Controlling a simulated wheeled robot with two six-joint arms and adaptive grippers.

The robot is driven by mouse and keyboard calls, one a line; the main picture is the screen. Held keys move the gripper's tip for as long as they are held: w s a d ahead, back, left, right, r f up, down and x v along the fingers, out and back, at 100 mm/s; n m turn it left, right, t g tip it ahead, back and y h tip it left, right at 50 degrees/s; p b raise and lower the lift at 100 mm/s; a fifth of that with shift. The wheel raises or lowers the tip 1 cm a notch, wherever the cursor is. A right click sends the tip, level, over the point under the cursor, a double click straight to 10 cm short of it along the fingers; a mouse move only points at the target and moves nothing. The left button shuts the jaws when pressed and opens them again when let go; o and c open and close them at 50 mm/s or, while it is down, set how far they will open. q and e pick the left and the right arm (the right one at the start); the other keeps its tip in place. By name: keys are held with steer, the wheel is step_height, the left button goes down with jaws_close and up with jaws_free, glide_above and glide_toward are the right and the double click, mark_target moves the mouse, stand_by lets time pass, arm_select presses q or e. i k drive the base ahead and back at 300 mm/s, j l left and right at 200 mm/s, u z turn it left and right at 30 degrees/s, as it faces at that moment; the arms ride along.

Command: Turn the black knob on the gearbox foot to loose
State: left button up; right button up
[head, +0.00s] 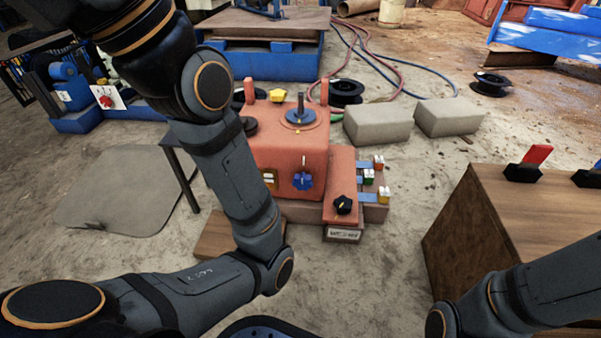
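The orange-red gearbox (285,150) stands on the ground in the middle of the head view. Its lower foot (341,170) reaches toward me on the right side. The black knob (343,205) sits on the front of this foot, with a small pale mark on it. A label plate (344,235) is just below; its print is too small to read surely, and the knob's setting cannot be told. Both my arms show, but neither gripper is in view. My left arm covers the gearbox's left part. No gripper is seen at the knob.
A blue knob (303,181) is on the gearbox front. A lever block (370,178) with coloured tips stands right of the foot. Grey blocks (378,125) lie behind right. A wooden box (500,215) with a red-handled switch (532,160) stands at right. Bare ground lies between.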

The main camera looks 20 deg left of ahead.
mark_target(343, 204)
steer(key=i+l+u, duration=0.1)
steer(key=u, duration=0.25)
steer(key=i+l+u, duration=0.1)
steer(key=u, duration=0.25)
steer(key=l+u, duration=0.15)
steer(key=u, duration=0.2)
steer(key=i+l, duration=0.05)
